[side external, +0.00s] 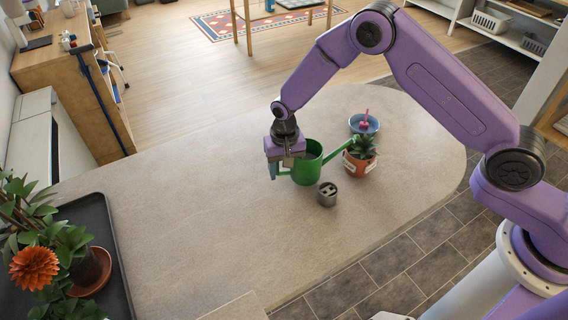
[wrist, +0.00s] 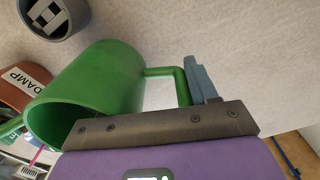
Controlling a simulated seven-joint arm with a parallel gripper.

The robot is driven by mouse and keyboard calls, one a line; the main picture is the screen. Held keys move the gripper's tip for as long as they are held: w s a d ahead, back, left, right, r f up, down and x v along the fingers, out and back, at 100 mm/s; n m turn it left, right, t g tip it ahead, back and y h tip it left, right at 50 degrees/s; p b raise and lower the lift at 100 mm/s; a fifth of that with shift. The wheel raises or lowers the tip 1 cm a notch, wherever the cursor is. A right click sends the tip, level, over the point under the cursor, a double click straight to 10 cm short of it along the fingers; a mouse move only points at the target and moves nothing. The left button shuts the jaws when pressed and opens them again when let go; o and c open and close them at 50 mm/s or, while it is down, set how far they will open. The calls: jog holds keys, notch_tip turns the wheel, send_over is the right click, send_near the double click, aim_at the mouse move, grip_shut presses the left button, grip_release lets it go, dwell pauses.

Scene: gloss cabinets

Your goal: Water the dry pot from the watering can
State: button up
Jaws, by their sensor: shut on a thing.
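The green watering can (side external: 308,168) is at the middle of the counter, its spout pointing right towards a terracotta pot (side external: 352,166) with a leafy plant. My gripper (side external: 284,163) is shut on the can's handle. In the wrist view the can (wrist: 95,85) fills the left half, its handle at one finger (wrist: 200,80). A pot beside it in that view (wrist: 22,88) bears a label reading DAMP. The can looks near upright; whether it touches the counter is unclear. A second potted plant with an orange flower (side external: 34,267) stands at the left; no label on it shows.
A small grey metal cup (side external: 327,194) stands just in front of the can. A blue bowl (side external: 364,124) with a pink item is behind the terracotta pot. A dark tray (side external: 108,262) lies at the left. The counter (side external: 190,220) between tray and can is clear.

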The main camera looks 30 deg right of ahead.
jog(key=shift+r, duration=2.55)
dwell(0.5)
jog(key=s+d+r+n, duration=0.1)
jog(key=s+d+r, duration=0.2)
jog(key=d, duration=0.4)
jog(key=s+d+r+n, duration=0.1)
jog(key=s+d+r, duration=0.2)
jog(key=d+r, duration=0.2)
jog(key=s+d+r+n, duration=0.1)
jog(key=s+d+r, duration=0.2)
jog(key=d, duration=0.8)
notch_tip(320, 180, up, 2)
jog(key=shift+r, duration=0.1)
jog(key=shift+a, duration=0.15)
